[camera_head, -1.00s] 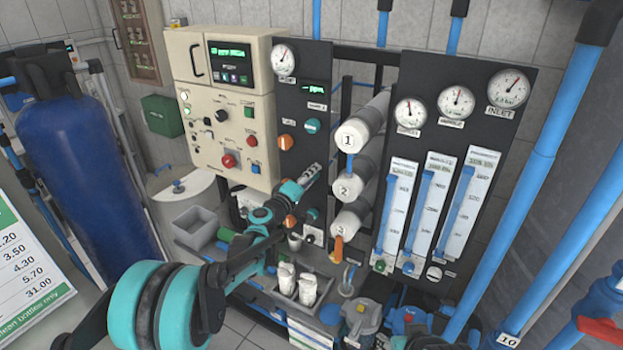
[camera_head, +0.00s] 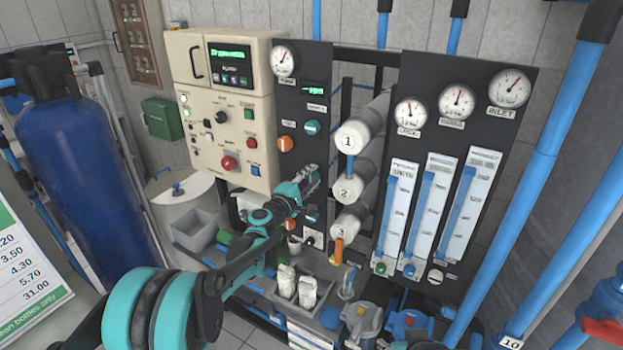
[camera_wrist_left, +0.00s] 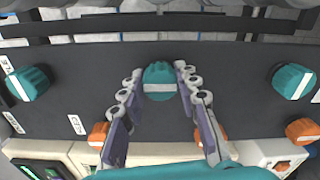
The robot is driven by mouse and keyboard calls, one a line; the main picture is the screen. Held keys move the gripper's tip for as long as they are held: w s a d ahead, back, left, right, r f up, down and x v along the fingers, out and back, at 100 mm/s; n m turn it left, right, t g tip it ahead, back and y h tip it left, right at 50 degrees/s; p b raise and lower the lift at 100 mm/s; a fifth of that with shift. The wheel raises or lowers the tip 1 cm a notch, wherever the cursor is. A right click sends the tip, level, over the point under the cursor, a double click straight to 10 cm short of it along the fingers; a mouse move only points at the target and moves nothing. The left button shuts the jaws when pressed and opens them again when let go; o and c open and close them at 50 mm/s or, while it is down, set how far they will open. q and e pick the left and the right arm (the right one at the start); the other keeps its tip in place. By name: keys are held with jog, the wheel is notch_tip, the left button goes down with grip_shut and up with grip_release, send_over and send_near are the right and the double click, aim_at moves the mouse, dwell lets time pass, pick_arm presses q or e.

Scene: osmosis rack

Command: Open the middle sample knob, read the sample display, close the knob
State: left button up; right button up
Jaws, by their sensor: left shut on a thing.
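The black sample panel (camera_head: 318,60) carries paired teal and orange knobs. In the left wrist view, the middle teal knob (camera_wrist_left: 158,84) sits between the fingertips of my left gripper (camera_wrist_left: 159,72), which is shut on it. The white line on this knob lies crosswise in that view. In the head view my left gripper (camera_head: 310,178) reaches the panel and hides the middle knob. The sample display (camera_head: 315,90) glows green near the top of the panel, its text too small to read. My right gripper is not in view.
In the wrist view, teal knobs stand to the left (camera_wrist_left: 30,82) and right (camera_wrist_left: 292,81), with orange knobs (camera_wrist_left: 98,133) close below. White numbered cylinders (camera_head: 352,137) stand right of the panel. A grey tray with white bottles (camera_head: 307,290) lies below my arm.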

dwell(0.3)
pick_arm(q)
jog(key=o, duration=1.2)
jog(key=v, duration=1.2)
